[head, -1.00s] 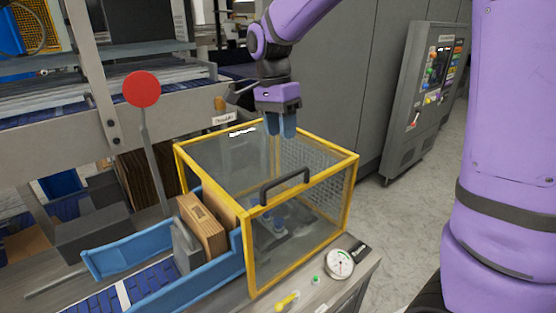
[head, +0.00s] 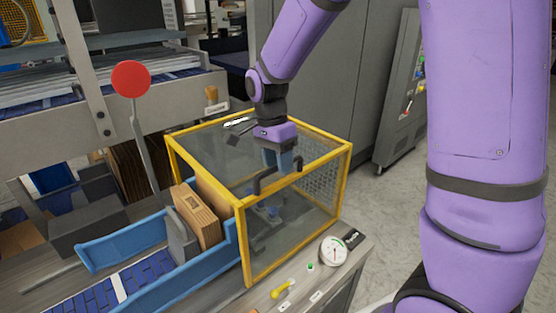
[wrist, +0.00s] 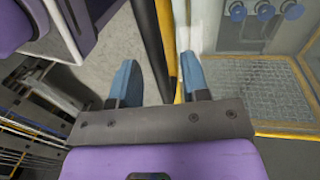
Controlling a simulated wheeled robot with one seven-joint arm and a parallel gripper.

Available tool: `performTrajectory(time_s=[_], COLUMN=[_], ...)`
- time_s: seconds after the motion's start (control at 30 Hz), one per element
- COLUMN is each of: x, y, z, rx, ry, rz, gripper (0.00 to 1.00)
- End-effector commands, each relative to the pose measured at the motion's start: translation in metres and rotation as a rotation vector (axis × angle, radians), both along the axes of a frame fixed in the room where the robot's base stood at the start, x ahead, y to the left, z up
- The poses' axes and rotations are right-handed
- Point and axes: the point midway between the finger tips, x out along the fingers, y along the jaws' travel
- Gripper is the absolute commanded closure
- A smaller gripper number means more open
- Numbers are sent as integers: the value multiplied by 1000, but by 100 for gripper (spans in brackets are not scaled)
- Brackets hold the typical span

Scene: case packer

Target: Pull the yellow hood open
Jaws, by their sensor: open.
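The hood (head: 250,203) has a yellow frame with clear and mesh panels. It is down over the end of the blue trough. Its black handle (head: 263,182) sits on the front top edge. My gripper (head: 280,168) points down at the handle, its blue fingers open and hiding the handle's middle. In the wrist view my gripper (wrist: 158,65) has its two fingers spread, with a dark bar (wrist: 150,45), apparently the handle, and the hood's yellow edge (wrist: 167,40) running between them. I cannot tell whether a finger touches the handle.
Brown cartons (head: 197,215) stand in the blue trough (head: 128,247) left of the hood. A lever with a red disc (head: 131,79) rises behind it. A gauge (head: 333,251) and a yellow knob (head: 283,288) sit on the front ledge. Floor to the right looks clear.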

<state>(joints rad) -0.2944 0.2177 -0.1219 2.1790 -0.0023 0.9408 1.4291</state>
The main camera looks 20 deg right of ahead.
Motion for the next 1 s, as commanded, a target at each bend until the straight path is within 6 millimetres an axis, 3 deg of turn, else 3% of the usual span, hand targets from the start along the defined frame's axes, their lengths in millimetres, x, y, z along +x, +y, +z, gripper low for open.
performTrajectory(time_s=[0.2, 0.4, 0.77, 1.0], x=[0, 0, -3, -20], y=[0, 0, 10, 59], z=[0, 0, 0, 0], rx=[0, 0, 0, 3], ry=[0, 0, 0, 0], rz=[0, 0, 2, 7], gripper=[58, 100, 100, 100])
